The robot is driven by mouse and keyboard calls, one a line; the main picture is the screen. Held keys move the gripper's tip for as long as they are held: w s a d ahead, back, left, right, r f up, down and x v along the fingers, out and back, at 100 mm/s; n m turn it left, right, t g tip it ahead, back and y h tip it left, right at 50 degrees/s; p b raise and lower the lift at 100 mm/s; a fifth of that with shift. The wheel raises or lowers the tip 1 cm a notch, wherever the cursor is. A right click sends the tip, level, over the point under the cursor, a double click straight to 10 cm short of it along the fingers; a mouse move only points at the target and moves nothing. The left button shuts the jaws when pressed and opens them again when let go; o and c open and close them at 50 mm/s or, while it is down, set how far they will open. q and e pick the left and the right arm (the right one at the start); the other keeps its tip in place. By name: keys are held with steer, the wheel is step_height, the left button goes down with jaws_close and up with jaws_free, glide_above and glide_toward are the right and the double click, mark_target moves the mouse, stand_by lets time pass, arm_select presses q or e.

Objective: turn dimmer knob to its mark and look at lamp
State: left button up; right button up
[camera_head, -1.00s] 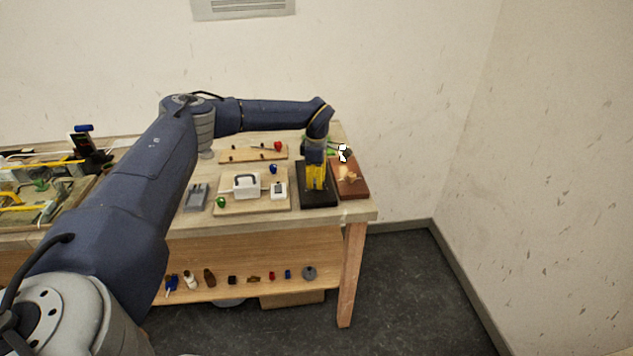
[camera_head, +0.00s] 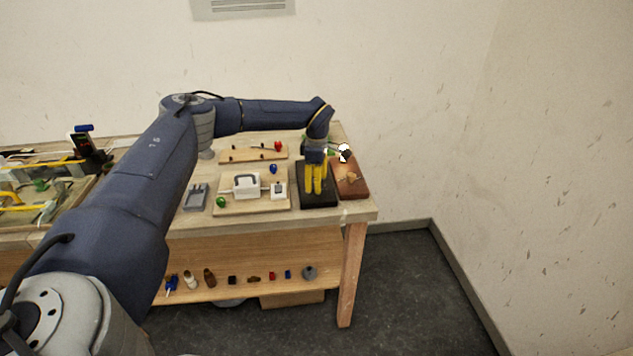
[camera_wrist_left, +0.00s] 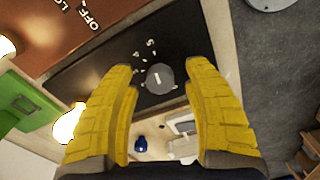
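The dimmer's black panel (camera_head: 318,201) lies near the right end of the bench. In the left wrist view, its round grey knob (camera_wrist_left: 160,78) has a short white pointer line, with small white marks on the panel beside it. I cannot tell which mark the pointer meets. My left gripper (camera_head: 315,192) points down over the panel. In the wrist view its yellow fingers (camera_wrist_left: 160,68) stand apart on either side of the knob, with visible gaps. The lamp bulb (camera_head: 344,151) is lit white behind the red-brown board; a glowing bulb also shows at the wrist view's left (camera_wrist_left: 70,122). My right gripper is out of view.
The red-brown board (camera_head: 350,187) with a switch labelled OFF (camera_wrist_left: 88,18) is right of the panel. A wooden board with white fittings (camera_head: 250,206) is on its left. A shelf below (camera_head: 250,296) holds small parts. Floor to the right is clear.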

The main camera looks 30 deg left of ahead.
arm_select(q)
step_height(320, 180, up, 12)
stand_by(0.9)
